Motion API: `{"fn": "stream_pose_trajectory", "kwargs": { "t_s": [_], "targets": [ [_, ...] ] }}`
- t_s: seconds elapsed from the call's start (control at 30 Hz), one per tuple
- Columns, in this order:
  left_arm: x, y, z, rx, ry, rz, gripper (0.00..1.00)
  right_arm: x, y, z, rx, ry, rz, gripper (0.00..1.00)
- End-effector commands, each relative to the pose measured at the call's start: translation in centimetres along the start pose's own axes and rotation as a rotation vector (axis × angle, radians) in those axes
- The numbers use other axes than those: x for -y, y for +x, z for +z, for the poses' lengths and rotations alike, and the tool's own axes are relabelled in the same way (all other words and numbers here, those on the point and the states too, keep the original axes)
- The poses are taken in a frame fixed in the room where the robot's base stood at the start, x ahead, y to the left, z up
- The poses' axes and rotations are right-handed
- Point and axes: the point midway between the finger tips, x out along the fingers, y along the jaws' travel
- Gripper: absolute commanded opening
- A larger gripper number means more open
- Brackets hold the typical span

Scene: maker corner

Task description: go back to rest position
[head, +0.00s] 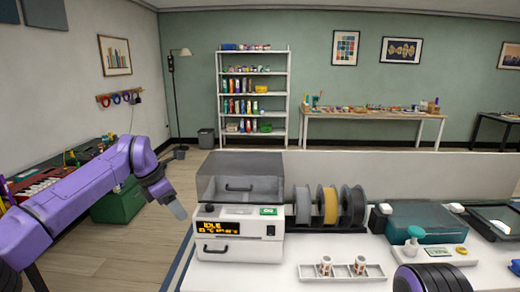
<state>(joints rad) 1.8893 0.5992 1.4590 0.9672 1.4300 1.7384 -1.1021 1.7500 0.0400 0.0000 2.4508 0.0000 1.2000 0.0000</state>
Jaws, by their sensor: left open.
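My left arm reaches in from the left, and my left gripper (178,210) hangs at its end, pointing down. It is open and I see nothing in it. It is in the air just left of the white machine with the "IDLE" display (238,232), apart from it in the picture. A purple and dark ribbed part at the bottom right looks like my right arm. My right gripper is not in view.
Floor (135,255) shows clear between the left bench and worktop.

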Motion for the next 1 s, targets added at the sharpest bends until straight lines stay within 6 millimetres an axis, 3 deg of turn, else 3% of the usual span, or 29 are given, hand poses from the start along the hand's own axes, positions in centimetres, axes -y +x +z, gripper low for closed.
{"fn": "stream_pose_trajectory", "kwargs": {
  "t_s": [0.17, 0.27, 0.47, 0.57, 0.67, 0.77, 0.83, 0.9, 1.0],
  "targets": [
    [-0.6, 1.6, 0.0, -0.062, -0.045, 0.122, 0.59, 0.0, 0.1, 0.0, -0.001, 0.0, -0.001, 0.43],
    [-0.4, 3.9, -0.6, -0.144, -0.027, 0.227, 0.59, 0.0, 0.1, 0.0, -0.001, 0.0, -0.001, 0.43],
    [1.8, 10.9, -2.3, -0.322, 0.128, 0.446, 0.59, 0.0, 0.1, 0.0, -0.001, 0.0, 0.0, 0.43],
    [4.0, 15.1, -3.8, -0.394, 0.264, 0.536, 0.59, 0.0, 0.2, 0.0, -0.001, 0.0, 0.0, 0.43],
    [7.4, 20.1, -6.2, -0.451, 0.456, 0.6, 0.59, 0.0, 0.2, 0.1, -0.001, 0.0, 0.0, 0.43],
    [12.4, 25.4, -10.5, -0.488, 0.706, 0.613, 0.59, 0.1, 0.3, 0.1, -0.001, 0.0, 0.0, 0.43],
    [16.4, 28.4, -14.6, -0.499, 0.885, 0.577, 0.59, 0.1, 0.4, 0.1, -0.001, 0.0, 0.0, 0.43],
    [20.2, 30.5, -19.2, -0.502, 1.05, 0.51, 0.59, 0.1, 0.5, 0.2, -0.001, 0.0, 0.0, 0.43],
    [25.5, 31.6, -26.7, -0.51, 1.256, 0.368, 0.59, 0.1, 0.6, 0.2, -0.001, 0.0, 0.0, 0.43]
  ]
}}
